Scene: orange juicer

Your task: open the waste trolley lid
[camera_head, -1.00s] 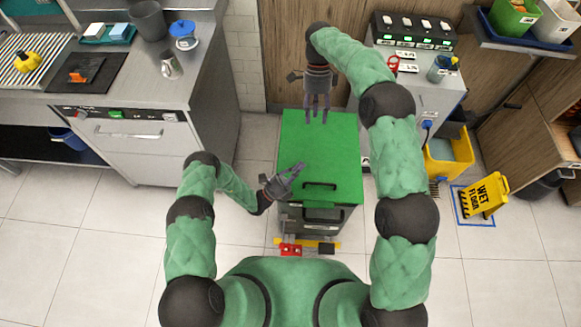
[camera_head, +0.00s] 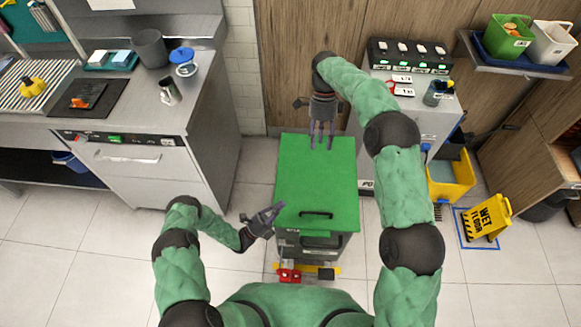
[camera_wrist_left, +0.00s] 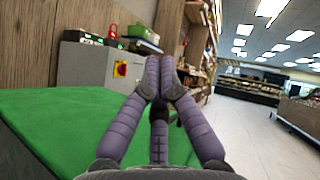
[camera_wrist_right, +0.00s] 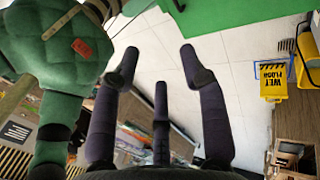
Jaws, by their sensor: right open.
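The waste trolley's green lid (camera_head: 312,175) lies flat and closed on the dark trolley body (camera_head: 310,254). A black handle (camera_head: 316,214) is near the lid's front edge. My left gripper (camera_head: 276,210) is at the lid's left edge, near the front; in the left wrist view its fingertips (camera_wrist_left: 160,62) meet with nothing between them, and the green lid (camera_wrist_left: 60,125) spreads at the left. I cannot tell whether it touches the lid. My right gripper (camera_head: 322,142) is open and empty over the lid's far end; its spread fingers (camera_wrist_right: 158,62) also show in the right wrist view.
A steel counter (camera_head: 211,90) stands to the left and a grey cabinet (camera_head: 412,122) behind right. A yellow bucket (camera_head: 452,180) and wet floor sign (camera_head: 487,217) stand at the right. A wooden wall is behind the trolley. Floor is clear on both sides in front.

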